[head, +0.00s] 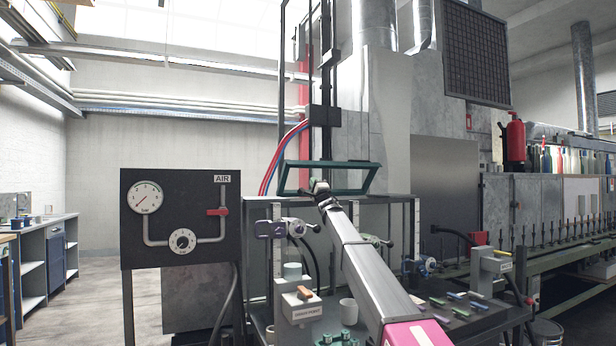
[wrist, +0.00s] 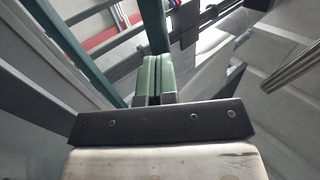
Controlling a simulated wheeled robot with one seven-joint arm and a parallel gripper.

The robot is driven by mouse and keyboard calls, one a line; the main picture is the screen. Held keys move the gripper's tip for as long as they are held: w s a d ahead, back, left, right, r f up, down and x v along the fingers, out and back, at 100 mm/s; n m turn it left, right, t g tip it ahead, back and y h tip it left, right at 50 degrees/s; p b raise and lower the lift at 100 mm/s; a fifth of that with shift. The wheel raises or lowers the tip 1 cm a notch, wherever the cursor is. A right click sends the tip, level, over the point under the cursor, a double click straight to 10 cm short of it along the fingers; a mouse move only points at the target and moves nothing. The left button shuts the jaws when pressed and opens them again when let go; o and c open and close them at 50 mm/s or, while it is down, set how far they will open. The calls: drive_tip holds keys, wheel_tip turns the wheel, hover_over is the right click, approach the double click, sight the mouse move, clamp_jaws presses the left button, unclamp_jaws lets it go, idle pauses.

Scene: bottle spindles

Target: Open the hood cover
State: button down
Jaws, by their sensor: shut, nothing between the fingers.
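The hood cover looks to be the dark green frame (head: 372,178) above the middle of the workbench, below a black vertical rail. It sits tilted, with a see-through middle. My gripper (head: 319,186) is at the front of this frame, near its lower edge. In the wrist view my gripper's green fingers (wrist: 154,76) are together with nothing between them. Dark green bars of the frame (wrist: 70,45) run close past the fingers there. I cannot tell whether the fingers touch the frame.
A black panel with a gauge and AIR label (head: 181,219) stands at left. Clamps and a white cup (head: 348,311) are on the bench below my arm. Colored sticks lie on a dark tray (head: 473,319) at right. A row of spindles (head: 570,232) runs further right.

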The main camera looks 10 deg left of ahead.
sight(305, 165)
drive_tip(key=x, duration=1.3)
drive_tip(key=shift+w+a+r, duration=0.15)
drive_tip(key=shift+w+r, duration=0.05)
